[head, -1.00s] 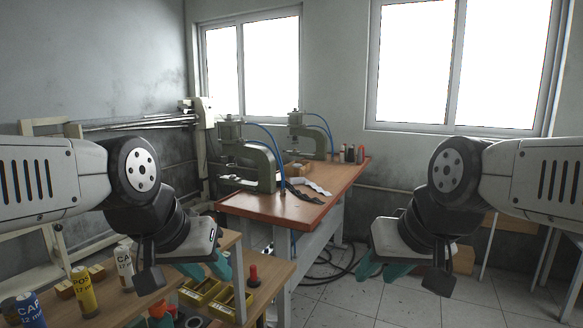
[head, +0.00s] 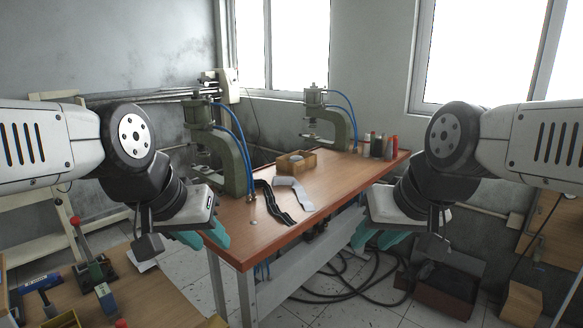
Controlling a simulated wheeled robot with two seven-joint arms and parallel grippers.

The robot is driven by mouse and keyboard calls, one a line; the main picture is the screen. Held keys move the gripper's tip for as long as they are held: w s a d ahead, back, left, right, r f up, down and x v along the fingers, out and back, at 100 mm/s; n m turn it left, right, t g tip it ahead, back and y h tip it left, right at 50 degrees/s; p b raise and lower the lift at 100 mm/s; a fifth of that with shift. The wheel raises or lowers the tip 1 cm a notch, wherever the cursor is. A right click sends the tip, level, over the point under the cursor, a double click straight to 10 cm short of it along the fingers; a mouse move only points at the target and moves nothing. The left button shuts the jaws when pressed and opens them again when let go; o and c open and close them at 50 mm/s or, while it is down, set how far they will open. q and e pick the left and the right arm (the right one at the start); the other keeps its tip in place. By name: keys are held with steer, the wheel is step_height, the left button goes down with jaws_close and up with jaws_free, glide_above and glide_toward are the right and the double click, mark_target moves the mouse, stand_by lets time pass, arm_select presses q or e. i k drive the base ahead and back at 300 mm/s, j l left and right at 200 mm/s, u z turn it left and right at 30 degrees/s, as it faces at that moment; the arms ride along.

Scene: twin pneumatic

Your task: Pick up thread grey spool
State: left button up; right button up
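A cluster of small upright spools or bottles stands at the far right end of the wooden table (head: 300,225). A dark one (head: 377,146) and a greyish one (head: 388,149) are in it, with a red-topped one beside them. They are too small to tell for sure which is the grey thread spool. My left gripper (head: 206,242), with teal fingers, hangs at the table's near left edge, open and empty. My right gripper (head: 374,242) hangs just off the table's right side, nearer than the spools, open and empty. Neither touches a spool.
Two green presses (head: 231,160) (head: 341,128) with blue hoses stand on the table. A small wooden box (head: 296,163), a white strip and dark strips lie between them. A lower bench (head: 160,300) with tools is at the lower left. Cables and boxes lie on the floor at right.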

mark_target(294, 159)
steer(key=i+l+u, duration=0.1)
steer(key=l, duration=0.2)
steer(key=i+l+u, duration=0.15)
steer(key=l, duration=0.15)
steer(key=i+l+u, duration=0.1)
steer(key=u, duration=0.35)
steer(key=i+l+u, duration=0.1)
steer(key=u, duration=0.4)
steer(key=l+u, duration=0.2)
steer(key=u, duration=0.25)
steer(key=l+u, duration=0.3)
steer(key=l, duration=0.5)
steer(key=l+u, duration=0.3)
steer(key=l, duration=0.55)
steer(key=l+u, duration=0.35)
steer(key=l, duration=0.45)
steer(key=k+l, duration=0.1)
steer(key=l, duration=0.6)
steer(key=k+l, duration=0.15)
steer(key=l, duration=0.2)
